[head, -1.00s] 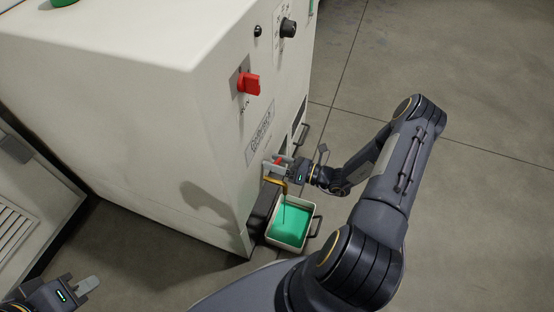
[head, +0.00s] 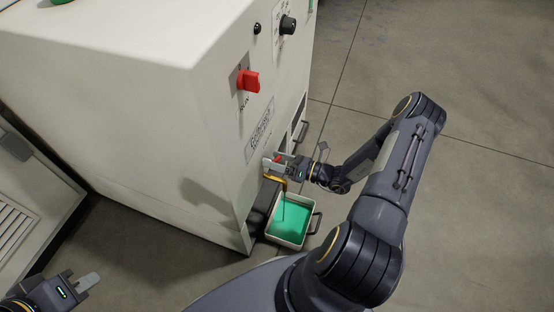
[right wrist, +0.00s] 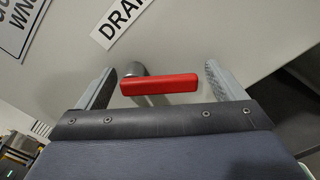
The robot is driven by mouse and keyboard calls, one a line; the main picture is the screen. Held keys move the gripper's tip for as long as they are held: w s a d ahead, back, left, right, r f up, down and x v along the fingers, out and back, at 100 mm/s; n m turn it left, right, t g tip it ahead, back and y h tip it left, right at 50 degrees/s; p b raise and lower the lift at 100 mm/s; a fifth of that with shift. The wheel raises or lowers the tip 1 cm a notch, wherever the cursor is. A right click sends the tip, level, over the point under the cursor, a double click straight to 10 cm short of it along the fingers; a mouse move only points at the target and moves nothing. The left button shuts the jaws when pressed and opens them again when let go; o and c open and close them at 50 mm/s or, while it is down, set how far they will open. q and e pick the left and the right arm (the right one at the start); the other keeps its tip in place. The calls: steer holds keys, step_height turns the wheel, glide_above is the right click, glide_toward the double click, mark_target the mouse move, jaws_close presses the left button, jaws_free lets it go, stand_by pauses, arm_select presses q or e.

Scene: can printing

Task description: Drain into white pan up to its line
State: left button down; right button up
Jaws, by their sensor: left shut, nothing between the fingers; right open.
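The white pan (head: 271,238) stands on the floor at the foot of the white machine and holds green liquid (head: 289,225). A thin dark stream runs down into it from the brass spout (head: 271,179). No fill line can be made out at this size. A red drain handle (right wrist: 160,85) lies crosswise between the fingers of my right gripper (right wrist: 162,82) in the right wrist view. That gripper is open around the handle, and it also shows in the head view (head: 283,166). My left gripper (head: 91,282) is shut and empty at the lower left, away from the pan.
The white machine (head: 130,120) fills the left and middle, with a red switch (head: 248,80) and a black knob (head: 288,25) on its front. A label reading "DRA", cut off, (right wrist: 122,20) is above the handle. Open floor (head: 460,200) lies to the right.

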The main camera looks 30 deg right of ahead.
steer(key=p+v, duration=0.1)
steer(key=v, duration=0.6)
steer(key=shift+s+d, duration=0.25)
steer(key=shift+s, duration=0.05)
steer(key=shift+r+p, duration=0.1)
steer(key=shift+p, duration=0.2)
